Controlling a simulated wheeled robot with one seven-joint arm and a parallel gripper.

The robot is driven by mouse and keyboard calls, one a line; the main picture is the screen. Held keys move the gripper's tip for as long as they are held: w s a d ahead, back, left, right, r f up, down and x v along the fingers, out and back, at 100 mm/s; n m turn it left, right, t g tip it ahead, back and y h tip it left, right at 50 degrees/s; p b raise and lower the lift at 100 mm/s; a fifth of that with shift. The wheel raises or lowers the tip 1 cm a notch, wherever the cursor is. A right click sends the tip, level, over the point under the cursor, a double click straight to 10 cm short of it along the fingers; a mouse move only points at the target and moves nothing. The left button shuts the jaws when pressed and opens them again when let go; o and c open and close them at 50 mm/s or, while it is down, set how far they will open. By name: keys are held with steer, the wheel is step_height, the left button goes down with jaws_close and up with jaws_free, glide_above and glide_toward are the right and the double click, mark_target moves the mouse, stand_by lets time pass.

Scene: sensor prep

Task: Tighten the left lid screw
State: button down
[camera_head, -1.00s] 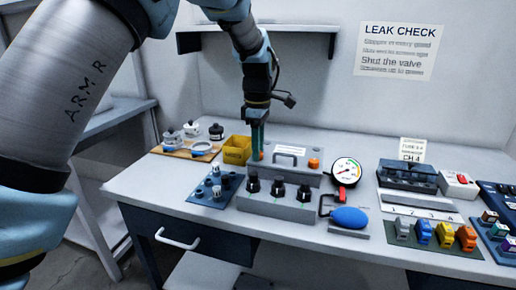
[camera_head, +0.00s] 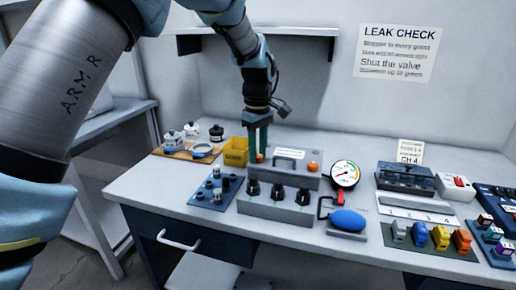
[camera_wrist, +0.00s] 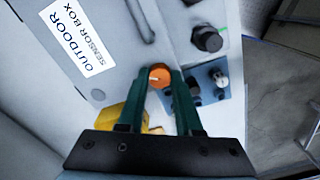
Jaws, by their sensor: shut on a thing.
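The grey sensor box (camera_head: 290,183) stands on the bench with a handled lid on its rear part. Its label reads "OUTDOOR SENSOR BOX" in the wrist view (camera_wrist: 75,38). The left lid screw is an orange slotted head (camera_wrist: 159,77) at the lid's left end. My gripper (camera_head: 258,156) points down at that end, its green fingers on either side of the screw and shut on it. The orange right lid screw (camera_head: 313,166) stands free at the other end.
Black knobs (camera_head: 278,191) line the box front. A yellow bin (camera_head: 235,152) stands close left of my gripper, and a blue pad with small fittings (camera_head: 213,192) lies left of the box. A gauge (camera_head: 345,174) and blue bulb (camera_head: 348,220) are at right.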

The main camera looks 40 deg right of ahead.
steer(key=m+p, duration=0.1)
steer(key=m, duration=0.6)
steer(key=shift+p, duration=0.35)
steer(key=m, duration=0.4)
steer(key=shift+p, duration=0.35)
steer(key=m+p, duration=0.1)
steer(key=m, duration=0.3)
steer(key=shift+m, duration=0.3)
steer(key=m, duration=0.3)
steer(key=shift+m+p, duration=0.4)
steer(key=m+p, duration=0.1)
steer(key=m, duration=0.2)
steer(key=shift+m, duration=0.3)
steer(key=m+p, duration=0.1)
steer(key=m, duration=0.3)
steer(key=shift+m+p, duration=0.65)
steer(key=shift+m, duration=1.05)
